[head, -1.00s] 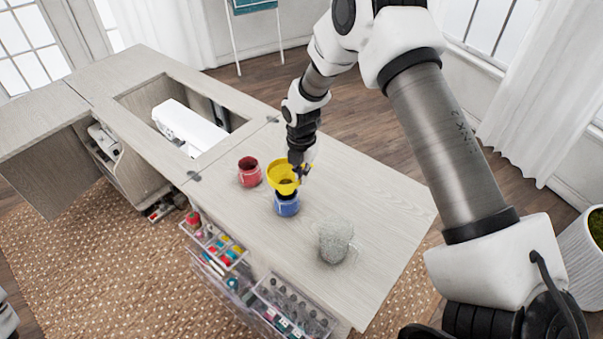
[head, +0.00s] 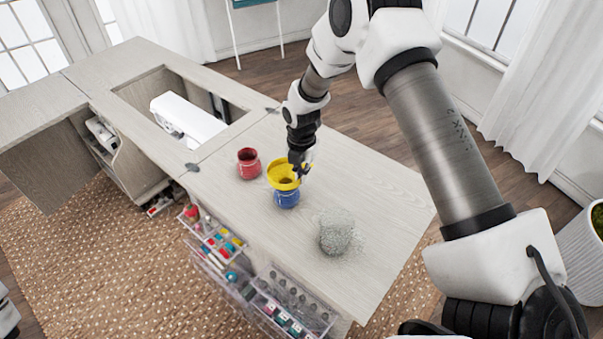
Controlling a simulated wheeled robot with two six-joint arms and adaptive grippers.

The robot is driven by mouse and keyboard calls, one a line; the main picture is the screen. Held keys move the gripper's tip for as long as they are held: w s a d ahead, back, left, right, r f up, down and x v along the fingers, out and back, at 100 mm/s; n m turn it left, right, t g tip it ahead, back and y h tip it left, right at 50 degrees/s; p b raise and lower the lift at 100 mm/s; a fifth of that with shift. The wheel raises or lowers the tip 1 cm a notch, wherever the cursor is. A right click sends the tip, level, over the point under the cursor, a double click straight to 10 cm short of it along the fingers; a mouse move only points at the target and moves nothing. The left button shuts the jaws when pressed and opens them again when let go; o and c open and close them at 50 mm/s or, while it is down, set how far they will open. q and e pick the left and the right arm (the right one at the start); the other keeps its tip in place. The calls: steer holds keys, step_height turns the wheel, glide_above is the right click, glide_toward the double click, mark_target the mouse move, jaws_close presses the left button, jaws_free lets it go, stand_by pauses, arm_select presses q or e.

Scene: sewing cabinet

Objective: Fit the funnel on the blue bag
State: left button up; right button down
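The blue bag (head: 288,200) stands upright on the light wooden cabinet top. The yellow funnel (head: 279,174) is directly over the bag's mouth, wide end up, and seems to rest on it. The funnel hides the bag's opening and its own spout. My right gripper (head: 302,172) reaches down from above and is shut on the funnel's right rim. Its fingertips are small and partly hidden by the wrist. My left gripper is out of view.
A red bag (head: 249,164) stands just left of the funnel. A loose pile of grey grains (head: 337,238) lies to the right, towards the front. A white sewing machine (head: 187,120) sits in the cabinet recess. Clear drawers (head: 290,305) stick out in front.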

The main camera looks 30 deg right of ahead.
steer(key=shift+f, duration=0.3)
stand_by(0.8)
steer(key=c, duration=1.2)
jaws_free()
steer(key=shift+c, duration=0.2)
steer(key=shift+r, duration=0.1)
step_height(320, 180, up, 12)
